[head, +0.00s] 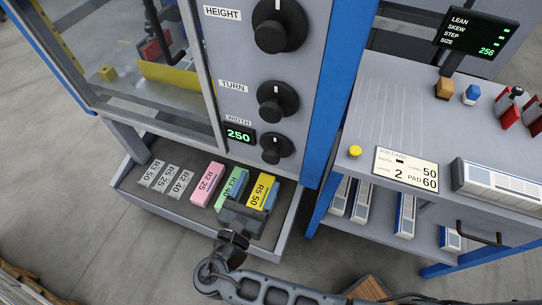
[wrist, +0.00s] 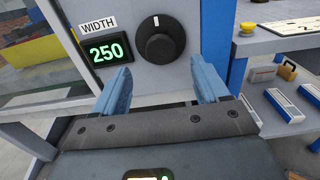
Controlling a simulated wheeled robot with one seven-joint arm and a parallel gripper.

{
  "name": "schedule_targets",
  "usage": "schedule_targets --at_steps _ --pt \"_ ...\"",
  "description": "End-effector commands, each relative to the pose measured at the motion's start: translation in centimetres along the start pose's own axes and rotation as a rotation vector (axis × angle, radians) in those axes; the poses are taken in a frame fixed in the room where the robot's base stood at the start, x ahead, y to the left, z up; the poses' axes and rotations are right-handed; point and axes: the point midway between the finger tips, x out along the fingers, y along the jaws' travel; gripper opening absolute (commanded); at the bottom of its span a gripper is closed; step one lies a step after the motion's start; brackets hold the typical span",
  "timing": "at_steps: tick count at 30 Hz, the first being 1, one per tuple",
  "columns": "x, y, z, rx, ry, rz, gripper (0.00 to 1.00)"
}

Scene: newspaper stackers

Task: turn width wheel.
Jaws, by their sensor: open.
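The width wheel (head: 277,149) is a black knob low on the grey machine panel, with a white pointer mark. In the wrist view the wheel (wrist: 160,49) stands straight ahead, its mark near the top. A green display (head: 239,135) beside it reads 250, under a WIDTH label (wrist: 97,24). My gripper (wrist: 162,85) is open and empty, its two blue fingers apart, short of the wheel and slightly below it in the wrist view.
The HEIGHT knob (head: 278,25) and TURN knob (head: 277,103) sit above. A tray (head: 135,196) below holds coloured and grey labelled blocks. On the right, a side table (head: 380,112) carries a job card (head: 405,170) and a yellow button (head: 355,151); a status screen (head: 474,32) stands behind.

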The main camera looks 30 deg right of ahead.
Motion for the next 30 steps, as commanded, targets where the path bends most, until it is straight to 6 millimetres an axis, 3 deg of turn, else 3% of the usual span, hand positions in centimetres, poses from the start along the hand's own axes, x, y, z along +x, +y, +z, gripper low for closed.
schedule_targets --at_steps 16,28,30 --pt "6.9 0.0 0.1 -0.002 -0.002 -0.003 0.74" --pt "7.7 0.0 0.0 0.000 -0.001 -0.002 0.74" --pt "7.7 0.0 0.0 0.000 -0.001 -0.001 0.67"
